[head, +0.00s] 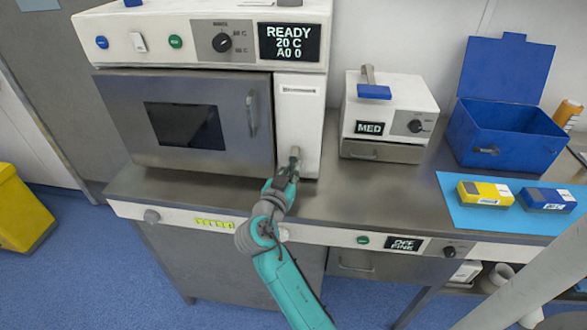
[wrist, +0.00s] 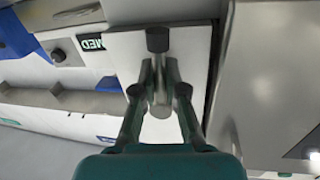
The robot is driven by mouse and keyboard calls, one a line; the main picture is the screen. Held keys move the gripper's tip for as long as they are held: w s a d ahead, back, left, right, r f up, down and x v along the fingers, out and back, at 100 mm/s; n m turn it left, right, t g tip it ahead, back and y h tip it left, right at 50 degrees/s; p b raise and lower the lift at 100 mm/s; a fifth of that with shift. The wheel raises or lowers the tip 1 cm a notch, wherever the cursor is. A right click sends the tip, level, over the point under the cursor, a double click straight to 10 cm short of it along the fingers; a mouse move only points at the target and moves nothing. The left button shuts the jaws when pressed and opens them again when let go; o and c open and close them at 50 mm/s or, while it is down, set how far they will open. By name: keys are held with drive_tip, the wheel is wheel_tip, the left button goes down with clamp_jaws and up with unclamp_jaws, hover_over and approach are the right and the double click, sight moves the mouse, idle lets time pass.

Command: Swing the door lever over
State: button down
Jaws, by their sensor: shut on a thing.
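The machine's steel door (head: 187,120) has a dark window and a vertical handle (head: 251,114), and looks shut. On the white panel (head: 298,110) to its right is the metal door lever (head: 295,153), its lower part partly hidden by my gripper (head: 288,168). In the wrist view my gripper (wrist: 160,91) has one finger on each side of the lever (wrist: 160,103) and is shut on it. A black round part (wrist: 157,38) shows beyond the fingertips; whether it belongs to the lever I cannot tell.
The machine's display (head: 289,43) reads READY, 20 C. A white MED box (head: 388,112) stands to the right of the panel. Further right are an open blue case (head: 509,135) and two small boxes on a blue mat (head: 450,208). The steel counter (head: 350,195) in front is clear.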

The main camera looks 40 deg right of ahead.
sight(282, 152)
drive_tip(key=m, duration=0.2)
drive_tip(key=w+m, duration=0.1)
drive_tip(key=shift+a+r+m+y, duration=0.2)
drive_tip(key=shift+a+m+y, duration=0.2)
drive_tip(key=m, duration=0.3)
drive_tip(key=shift+w+a+r+y, duration=0.3)
drive_tip(key=shift+w+r+y, duration=0.1)
drive_tip(key=m, duration=0.3)
drive_tip(key=shift+w+a+r+t+y, duration=0.2)
drive_tip(key=shift+w+r+t+y, duration=0.05)
drive_tip(key=shift+r+t+y, duration=0.15)
drive_tip(key=shift+w+a+r+m+y, duration=0.15)
drive_tip(key=shift+r+m, duration=0.1)
drive_tip(key=shift+m, duration=0.55)
drive_tip(key=shift+d+r+m+y, duration=0.15)
drive_tip(key=shift+r+m, duration=0.1)
drive_tip(key=shift+m, duration=0.55)
drive_tip(key=shift+a, duration=0.1)
drive_tip(key=c, duration=1.2)
unclamp_jaws()
drive_tip(key=shift+a, duration=0.1)
